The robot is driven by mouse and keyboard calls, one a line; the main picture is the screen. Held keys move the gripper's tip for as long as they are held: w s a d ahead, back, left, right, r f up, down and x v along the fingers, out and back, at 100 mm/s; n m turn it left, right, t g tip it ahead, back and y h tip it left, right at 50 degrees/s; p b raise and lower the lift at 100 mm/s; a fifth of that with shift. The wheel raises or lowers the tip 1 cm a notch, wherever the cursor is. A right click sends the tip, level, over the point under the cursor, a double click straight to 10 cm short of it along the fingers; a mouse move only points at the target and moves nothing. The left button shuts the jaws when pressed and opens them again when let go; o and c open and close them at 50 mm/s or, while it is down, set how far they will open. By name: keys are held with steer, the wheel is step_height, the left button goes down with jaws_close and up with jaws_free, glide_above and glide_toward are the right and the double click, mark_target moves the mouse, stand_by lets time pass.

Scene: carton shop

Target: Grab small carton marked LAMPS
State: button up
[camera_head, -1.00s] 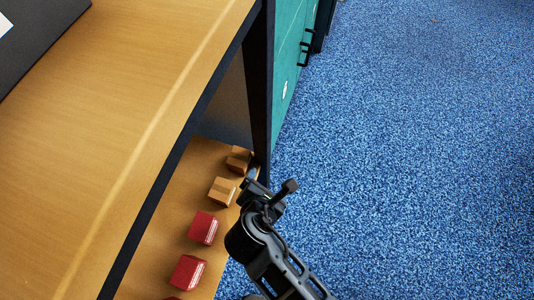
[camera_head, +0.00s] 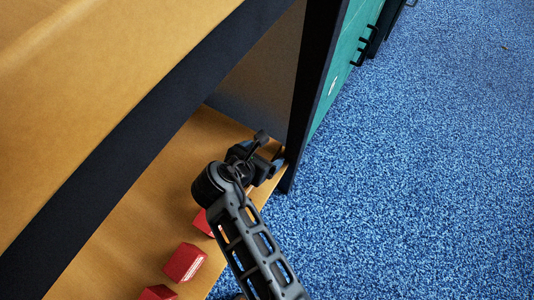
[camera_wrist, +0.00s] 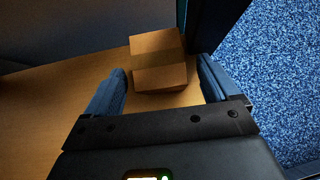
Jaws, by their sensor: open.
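A small brown carton (camera_wrist: 158,76) sits on the wooden shelf in the wrist view, just ahead of my gripper and between the lines of its fingers. No lettering can be read on it, so I cannot tell whether it is marked LAMPS. My gripper (camera_wrist: 162,88) is open, with one blue finger to each side of the carton's near end and no clear contact. In the head view my gripper (camera_head: 272,166) is at the shelf's far end by the dark post. My arm hides the brown cartons there.
Red cartons (camera_head: 185,262) stand in a row on the lower shelf (camera_head: 130,230), nearer to me. The upper board with its dark edge (camera_head: 110,140) overhangs it. A dark post (camera_head: 309,90) bounds the shelf's far end. Blue floor (camera_head: 420,180) on the right is clear.

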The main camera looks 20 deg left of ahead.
steer(key=shift+w+f, duration=0.4)
steer(key=shift+c, duration=0.4)
steer(key=c, duration=1)
steer(key=shift+r, duration=0.15)
